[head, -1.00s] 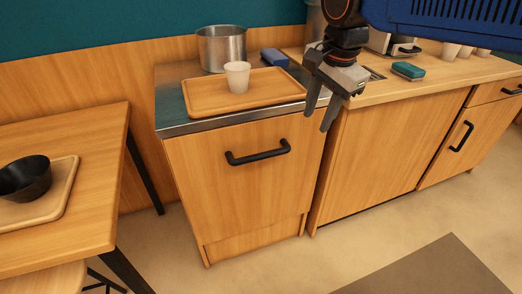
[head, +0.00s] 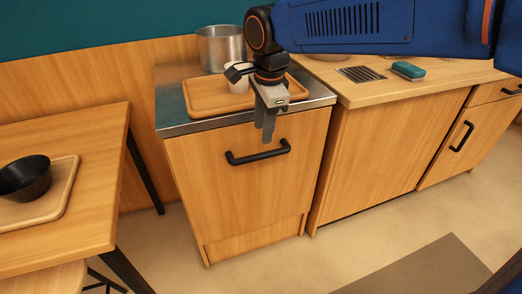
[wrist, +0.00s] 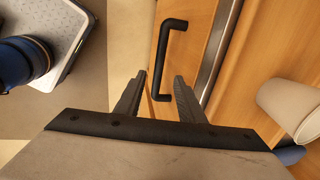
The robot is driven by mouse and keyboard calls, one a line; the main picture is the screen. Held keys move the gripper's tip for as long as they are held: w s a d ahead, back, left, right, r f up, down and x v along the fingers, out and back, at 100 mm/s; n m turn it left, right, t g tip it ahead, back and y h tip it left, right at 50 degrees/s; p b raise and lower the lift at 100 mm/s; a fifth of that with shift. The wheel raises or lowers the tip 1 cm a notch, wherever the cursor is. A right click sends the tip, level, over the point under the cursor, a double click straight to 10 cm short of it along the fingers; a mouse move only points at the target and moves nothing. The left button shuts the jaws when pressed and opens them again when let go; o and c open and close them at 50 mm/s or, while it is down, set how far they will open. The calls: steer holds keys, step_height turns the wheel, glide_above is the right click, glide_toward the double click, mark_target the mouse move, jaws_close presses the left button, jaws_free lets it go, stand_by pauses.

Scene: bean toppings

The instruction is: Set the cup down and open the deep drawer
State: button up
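The deep drawer (head: 235,190) below the steel top is shut. Its black bar handle (head: 250,156) runs across the upper front and also shows in the wrist view (wrist: 170,45). My gripper (head: 268,137) points down in front of the drawer, just above the handle's right part. In the wrist view its fingers (wrist: 160,75) are apart with nothing between them, close to one end of the handle.
A steel pot (head: 220,47) stands behind the tray. The counter on the right holds a teal sponge-like item (head: 408,70) and a dark grate (head: 362,74). A table (head: 85,200) with a black bowl (head: 26,178) is at the left. The floor before the drawer is clear.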

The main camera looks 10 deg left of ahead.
mark_target(261, 154)
steer(key=f, duration=0.3)
steer(key=w+f, duration=0.1)
steer(key=f, duration=0.2)
steer(key=a+f, duration=0.1)
steer(key=f, duration=0.2)
steer(key=shift+w+f, duration=0.3)
steer(key=shift+f, duration=0.05)
jaws_close()
